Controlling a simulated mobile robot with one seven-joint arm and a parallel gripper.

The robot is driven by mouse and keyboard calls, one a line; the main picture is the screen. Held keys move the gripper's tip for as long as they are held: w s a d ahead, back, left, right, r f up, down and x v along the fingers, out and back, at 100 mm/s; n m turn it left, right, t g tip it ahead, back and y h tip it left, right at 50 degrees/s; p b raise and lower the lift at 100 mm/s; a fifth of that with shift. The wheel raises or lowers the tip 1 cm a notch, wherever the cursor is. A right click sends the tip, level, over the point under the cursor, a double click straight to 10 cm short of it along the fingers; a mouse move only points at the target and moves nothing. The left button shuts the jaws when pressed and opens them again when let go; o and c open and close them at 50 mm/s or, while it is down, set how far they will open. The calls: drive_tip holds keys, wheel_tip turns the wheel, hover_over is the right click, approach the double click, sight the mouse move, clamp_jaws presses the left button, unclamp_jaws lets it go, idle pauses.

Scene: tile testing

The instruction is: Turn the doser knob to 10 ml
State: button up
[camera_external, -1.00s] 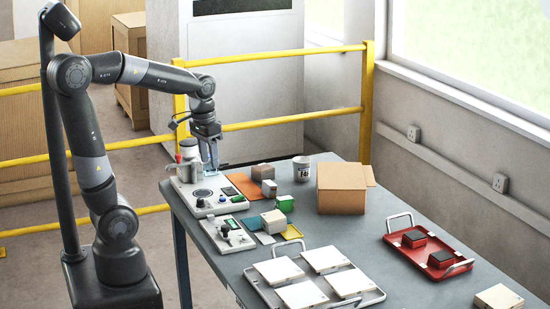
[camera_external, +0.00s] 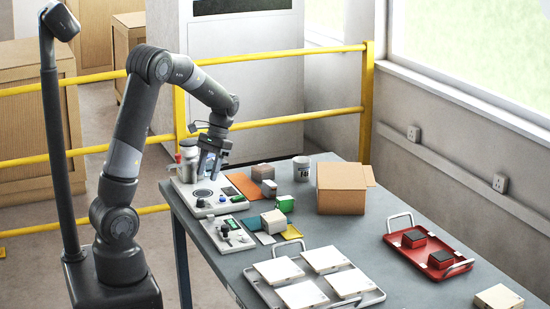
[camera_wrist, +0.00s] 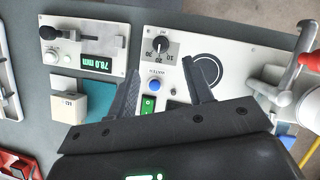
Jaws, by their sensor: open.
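The doser is a white panel (camera_wrist: 232,47) with a small knob (camera_wrist: 160,45) near its upper left in the wrist view. The knob sits on a grey dial with number marks, including 10 and 20; its exact pointing is too small to read. Below it are a blue button (camera_wrist: 155,85) marked WATER and a green switch (camera_wrist: 148,102). In the external view the knob (camera_external: 201,203) is at the panel's front left. My gripper (camera_wrist: 164,65) is open and empty, pointing down above the panel. It also shows in the external view (camera_external: 208,168), apart from the knob.
A silver lever (camera_wrist: 292,72) and a bottle (camera_external: 188,150) stand at the doser's far end. A second panel with a 78.0 mm display (camera_wrist: 97,62) lies beside the doser. Blocks, a cardboard box (camera_external: 341,187) and a tray of white tiles (camera_external: 262,291) occupy the table.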

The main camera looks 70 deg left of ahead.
sight(200, 203)
drive_tip(key=x, duration=0.8)
drive_tip(key=shift+s+f, duration=0.1)
drive_tip(key=shift+f, duration=0.1)
drive_tip(key=shift+c, duration=0.6)
drive_tip(key=c, duration=0.9)
drive_tip(key=shift+o, duration=0.2)
drive_tip(key=n+t+h, duration=0.1)
drive_tip(key=n, duration=0.3)
drive_tip(key=shift+a, duration=0.1)
drive_tip(key=shift+s+n+t+h, duration=0.1)
drive_tip(key=shift+n+t+h, duration=0.5)
drive_tip(key=shift+n, duration=1.4)
